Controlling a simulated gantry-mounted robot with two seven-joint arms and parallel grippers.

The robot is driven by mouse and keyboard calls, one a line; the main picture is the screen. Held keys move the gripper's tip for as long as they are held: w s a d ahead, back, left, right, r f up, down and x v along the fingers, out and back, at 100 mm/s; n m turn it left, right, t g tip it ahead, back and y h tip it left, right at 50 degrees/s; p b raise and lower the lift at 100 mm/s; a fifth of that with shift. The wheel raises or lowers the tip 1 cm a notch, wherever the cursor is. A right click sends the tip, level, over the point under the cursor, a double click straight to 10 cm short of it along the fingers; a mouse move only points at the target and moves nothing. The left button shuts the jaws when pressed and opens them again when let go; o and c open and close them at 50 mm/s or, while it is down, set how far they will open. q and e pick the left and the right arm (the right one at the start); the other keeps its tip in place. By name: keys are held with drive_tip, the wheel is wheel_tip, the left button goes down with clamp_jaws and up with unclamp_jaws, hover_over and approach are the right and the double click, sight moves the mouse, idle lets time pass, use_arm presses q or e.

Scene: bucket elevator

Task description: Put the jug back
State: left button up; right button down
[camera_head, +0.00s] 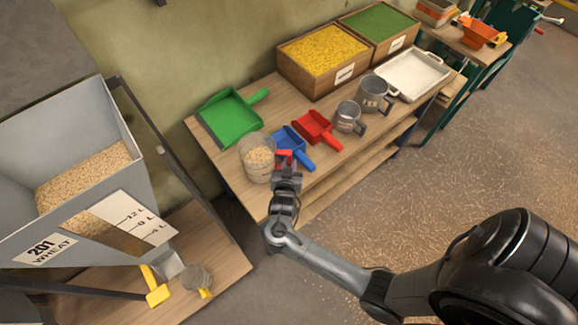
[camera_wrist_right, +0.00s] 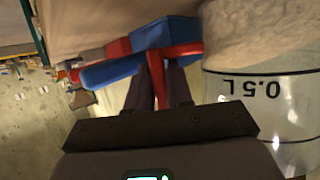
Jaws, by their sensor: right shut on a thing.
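The clear jug (camera_head: 257,164), partly filled with grain, is upright at the near left part of the wooden table (camera_head: 228,178). It also shows close up in the right wrist view (camera_wrist_right: 262,92), with a 0.5 L mark on its wall. My right gripper (camera_head: 286,170) is at the jug's right side, shut on its red handle (camera_wrist_right: 162,68). I cannot tell whether the jug's base touches the table. My left gripper is not in view.
A blue scoop (camera_head: 292,146) lies close beside the gripper. A red scoop (camera_head: 317,130), green dustpan (camera_head: 230,118) and metal jugs (camera_head: 347,117) (camera_head: 374,94) share the table. Behind are grain boxes (camera_head: 322,58) and a white tray (camera_head: 412,74). A wheat hopper (camera_head: 75,175) stands left.

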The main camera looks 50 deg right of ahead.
idle(0.3)
drive_tip(key=c, duration=1)
unclamp_jaws()
